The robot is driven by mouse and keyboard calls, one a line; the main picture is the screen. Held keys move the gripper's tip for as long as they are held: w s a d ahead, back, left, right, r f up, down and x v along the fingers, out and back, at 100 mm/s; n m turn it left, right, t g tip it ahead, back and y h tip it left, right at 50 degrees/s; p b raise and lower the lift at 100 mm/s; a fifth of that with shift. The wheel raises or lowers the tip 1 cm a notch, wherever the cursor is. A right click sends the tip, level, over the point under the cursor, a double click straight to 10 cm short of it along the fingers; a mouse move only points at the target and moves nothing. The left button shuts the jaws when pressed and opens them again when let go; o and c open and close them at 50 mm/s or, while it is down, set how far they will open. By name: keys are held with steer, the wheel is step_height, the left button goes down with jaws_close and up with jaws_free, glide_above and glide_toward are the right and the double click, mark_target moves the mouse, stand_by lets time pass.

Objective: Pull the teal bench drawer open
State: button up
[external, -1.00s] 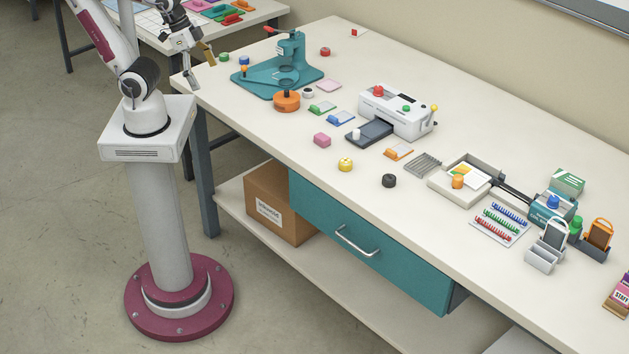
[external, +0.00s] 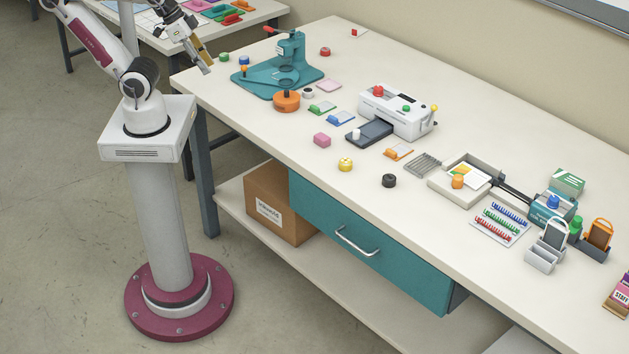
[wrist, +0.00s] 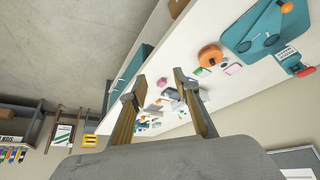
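The teal drawer (external: 325,215) sits under the front edge of the white bench, and its front looks shut. Its curved silver handle (external: 357,241) is in the middle of the front. My gripper (external: 204,63) is up near the bench's far-left corner, well away from the handle and touching nothing. In the wrist view my gripper (wrist: 160,77) shows two tan fingers spread apart with nothing between them. Part of the teal drawer (wrist: 125,75) shows there left of the fingers; its handle cannot be made out.
A cardboard box (external: 279,204) stands on the lower shelf, left of the drawer. The bench top holds a teal press (external: 285,70), a white laminator (external: 397,110) and several small items. Open floor (external: 265,310) lies in front of the drawer.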

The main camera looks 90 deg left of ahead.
steer(key=shift+w, duration=0.3)
steer(key=shift+c, duration=0.8)
steer(key=w+d+n+t+h, duration=0.1)
steer(key=w+d+n, duration=0.1)
steer(key=w, duration=0.7)
steer(key=w+d+n+t, duration=0.1)
steer(key=w+d+n, duration=0.15)
steer(key=w, duration=0.65)
steer(key=n+t+h, duration=0.5)
steer(key=n+h, duration=0.1)
steer(key=n, duration=0.5)
glide_above(344, 239)
steer(key=s+a, duration=0.3)
step_height(344, 239, down, 30)
steer(key=r, duration=0.1)
steer(key=shift+s+d+f+n+t, duration=0.1)
steer(key=shift+s+f+n+t, duration=0.4)
steer(key=shift+f, duration=0.95)
steer(key=shift+s+d+f+n+g, duration=0.1)
steer(key=shift+s+f+n, duration=0.15)
steer(key=shift+f+n, duration=0.9)
steer(key=shift+s+d+f+n+t, duration=0.1)
steer(key=shift+s+f+n+t, duration=0.25)
steer(key=shift+f, duration=1.4)
steer(key=shift+w, duration=0.1)
